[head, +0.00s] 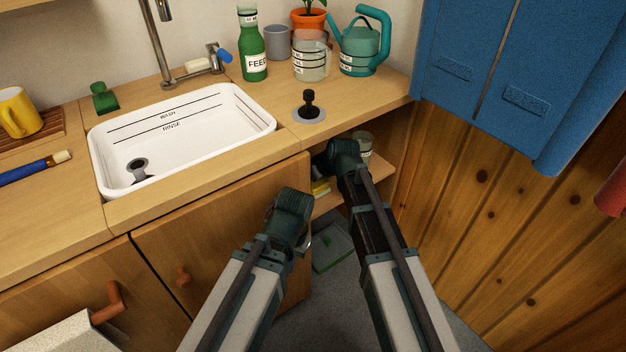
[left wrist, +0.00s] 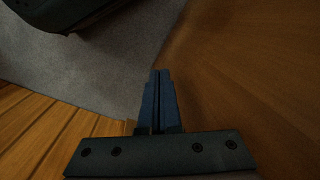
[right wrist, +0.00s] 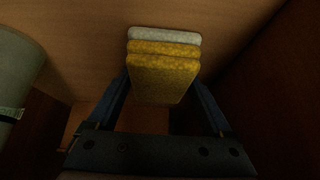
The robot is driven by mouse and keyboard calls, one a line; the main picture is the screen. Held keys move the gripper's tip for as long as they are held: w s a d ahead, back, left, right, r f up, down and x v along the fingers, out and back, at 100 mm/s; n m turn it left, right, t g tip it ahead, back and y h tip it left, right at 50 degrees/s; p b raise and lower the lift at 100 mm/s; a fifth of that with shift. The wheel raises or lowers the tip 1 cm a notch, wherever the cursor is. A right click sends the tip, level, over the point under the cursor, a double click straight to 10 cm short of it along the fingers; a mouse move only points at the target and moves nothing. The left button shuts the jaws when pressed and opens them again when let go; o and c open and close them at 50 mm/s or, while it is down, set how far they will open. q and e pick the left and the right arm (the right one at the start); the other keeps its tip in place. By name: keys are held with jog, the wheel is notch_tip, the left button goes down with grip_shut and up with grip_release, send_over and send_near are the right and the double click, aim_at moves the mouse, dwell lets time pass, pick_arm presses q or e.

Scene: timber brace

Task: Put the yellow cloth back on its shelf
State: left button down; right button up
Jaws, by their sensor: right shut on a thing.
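The yellow cloth (right wrist: 160,80) is a folded, thick pad between the fingers of my right gripper (right wrist: 161,82), which is shut on it. A pale greyish layer lies along its far edge; I cannot tell whether it is part of the cloth. The wooden surface of the shelf (right wrist: 85,45) shows around it; I cannot tell whether the cloth touches it. In the head view my right arm reaches into the open shelf space (head: 378,170) under the counter, and a bit of yellow (head: 320,187) shows beside it. My left gripper (left wrist: 158,75) is shut and empty, near the cabinet door.
A pale jar (right wrist: 14,85) stands left of the cloth in the right wrist view. The open cabinet door (head: 225,235) is beside my left arm. A green flat thing (head: 332,247) lies on the floor below. Blue hanging panels (head: 520,75) are at right.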

jog(key=shift+f, duration=0.2)
jog(key=o, duration=1)
jog(key=shift+c, duration=0.2)
jog(key=shift+r, duration=0.25)
jog(key=shift+p+v, duration=0.85)
jog(key=shift+v, duration=0.1)
jog(key=s+d, duration=0.7)
jog(key=s, duration=0.2)
jog(key=shift+s+f+b, duration=0.25)
jog(key=shift+f+b, duration=0.05)
jog(key=s+f+m+g+h, duration=0.1)
jog(key=s+g+h, duration=0.1)
jog(key=s, duration=0.6)
jog(key=s+a+f+m+g+h, duration=0.1)
jog(key=s+f+m+g+h, duration=0.1)
jog(key=s, duration=0.6)
jog(key=shift+s+a+f+g+h, duration=0.25)
jog(key=shift+g+h, duration=0.35)
jog(key=shift+g, duration=0.2)
jog(key=shift+r, duration=0.1)
